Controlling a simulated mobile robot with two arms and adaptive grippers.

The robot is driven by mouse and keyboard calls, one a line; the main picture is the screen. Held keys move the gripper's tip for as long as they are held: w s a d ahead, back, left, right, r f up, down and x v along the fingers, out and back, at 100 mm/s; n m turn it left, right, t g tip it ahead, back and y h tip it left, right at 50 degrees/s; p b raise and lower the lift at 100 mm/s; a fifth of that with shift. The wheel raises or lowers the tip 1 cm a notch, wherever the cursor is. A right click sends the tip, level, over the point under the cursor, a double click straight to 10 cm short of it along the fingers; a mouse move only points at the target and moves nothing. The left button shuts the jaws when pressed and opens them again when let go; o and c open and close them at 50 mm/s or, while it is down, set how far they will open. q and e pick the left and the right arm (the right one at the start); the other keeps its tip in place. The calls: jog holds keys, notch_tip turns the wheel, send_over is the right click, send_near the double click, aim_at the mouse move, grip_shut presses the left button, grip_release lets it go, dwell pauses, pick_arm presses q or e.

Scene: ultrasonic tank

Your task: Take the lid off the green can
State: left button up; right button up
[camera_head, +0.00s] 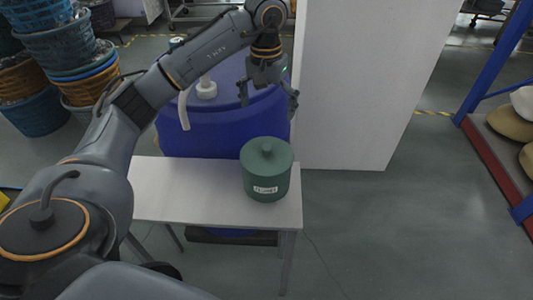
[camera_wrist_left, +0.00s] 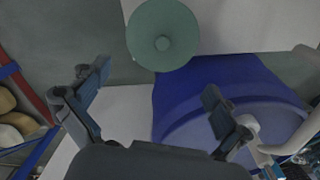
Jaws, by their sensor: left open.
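The green can (camera_head: 266,183) stands upright on a small white table, near its right end, with a white label on its front. Its round green lid (camera_head: 267,153) sits on top with a small knob in the middle. In the left wrist view the lid (camera_wrist_left: 163,38) is seen from above, beyond the fingertips. My left gripper (camera_head: 268,95) hangs open and empty over the blue barrel, behind and above the can, not touching the lid. Its two spread fingers (camera_wrist_left: 155,90) show in the left wrist view. My right gripper is not in view.
The white table (camera_head: 180,190) is bare left of the can. A large blue barrel (camera_head: 215,125) with a white pump stands behind it. A tall white panel (camera_head: 355,90) rises behind right. Stacked baskets (camera_head: 60,45) stand at far left, a blue-posted shelf (camera_head: 490,140) at right.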

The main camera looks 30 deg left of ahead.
pick_arm(q)
jog(key=p, duration=0.2)
send_over(267, 147)
jog(key=f, duration=0.8)
jog(key=shift+s+a+f, duration=0.1)
jog(key=shift+a, duration=0.15)
jog(key=shift+d+f+p, duration=0.1)
jog(key=shift+f+p, duration=0.2)
jog(key=shift+f, duration=0.2)
notch_tip(267, 147, down, 4)
jog(key=shift+r+p, duration=0.25)
jog(key=shift+p, duration=0.65)
jog(key=shift+f, duration=0.45)
jog(key=shift+d, duration=0.1)
grip_shut()
